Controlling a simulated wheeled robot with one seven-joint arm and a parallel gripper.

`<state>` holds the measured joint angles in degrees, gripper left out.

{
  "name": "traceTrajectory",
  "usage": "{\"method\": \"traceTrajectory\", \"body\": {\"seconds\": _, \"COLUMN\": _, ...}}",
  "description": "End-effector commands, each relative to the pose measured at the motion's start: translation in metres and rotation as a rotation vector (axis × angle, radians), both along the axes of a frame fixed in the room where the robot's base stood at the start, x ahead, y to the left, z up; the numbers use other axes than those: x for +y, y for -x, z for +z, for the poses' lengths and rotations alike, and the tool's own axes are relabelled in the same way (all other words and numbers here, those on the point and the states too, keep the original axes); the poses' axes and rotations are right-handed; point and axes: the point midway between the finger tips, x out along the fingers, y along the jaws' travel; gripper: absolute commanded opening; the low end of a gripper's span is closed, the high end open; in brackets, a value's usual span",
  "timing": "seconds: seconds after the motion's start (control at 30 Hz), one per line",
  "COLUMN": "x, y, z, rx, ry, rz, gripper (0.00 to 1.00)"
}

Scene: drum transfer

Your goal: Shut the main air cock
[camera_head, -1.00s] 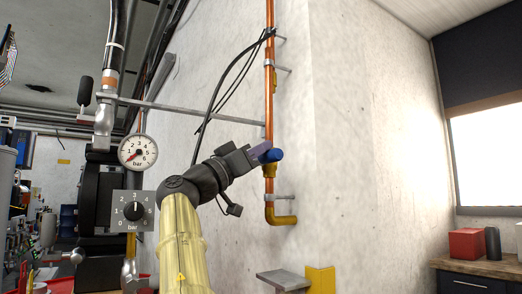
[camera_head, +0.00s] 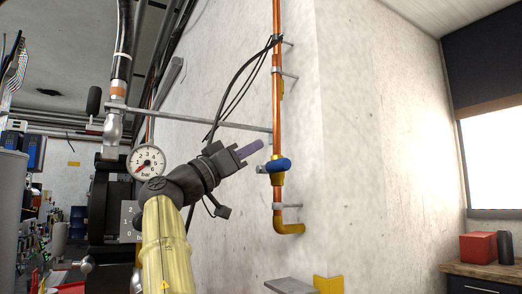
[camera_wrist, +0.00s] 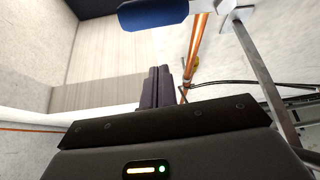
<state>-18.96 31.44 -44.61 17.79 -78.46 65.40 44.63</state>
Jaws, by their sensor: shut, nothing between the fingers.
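The main air cock is a brass valve with a blue handle (camera_head: 278,164) on the vertical copper pipe (camera_head: 277,110) by the wall corner. The handle lies crosswise to the pipe. In the wrist view the blue handle (camera_wrist: 152,14) shows at the top edge, apart from the fingers. My gripper (camera_head: 250,149) is shut and empty, a little left of the handle and slightly higher in the picture. Its dark purple fingers (camera_wrist: 158,85) are together in the wrist view.
A round gauge (camera_head: 146,161) and a regulator plate (camera_head: 130,222) stand left, partly behind my arm. A horizontal grey rail (camera_head: 195,119) and black cables (camera_head: 238,85) run near the pipe. A grey ledge (camera_head: 290,285) juts out below. A red box (camera_head: 478,247) sits on the right counter.

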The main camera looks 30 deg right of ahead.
Motion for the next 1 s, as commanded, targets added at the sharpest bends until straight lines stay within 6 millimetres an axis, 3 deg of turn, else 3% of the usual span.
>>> {"method": "traceTrajectory", "body": {"seconds": 0.1, "x": 0.020, "y": 0.000, "z": -0.016, "rx": 0.000, "ry": 0.002, "rz": 0.005, "gripper": 0.00}}
{"method": "traceTrajectory", "body": {"seconds": 0.33, "x": 0.047, "y": 0.003, "z": -0.029, "rx": 0.000, "ry": 0.001, "rz": 0.002, "gripper": 0.00}}
{"method": "traceTrajectory", "body": {"seconds": 1.0, "x": 0.052, "y": 0.004, "z": -0.030, "rx": -0.001, "ry": 0.001, "rz": 0.003, "gripper": 0.00}}
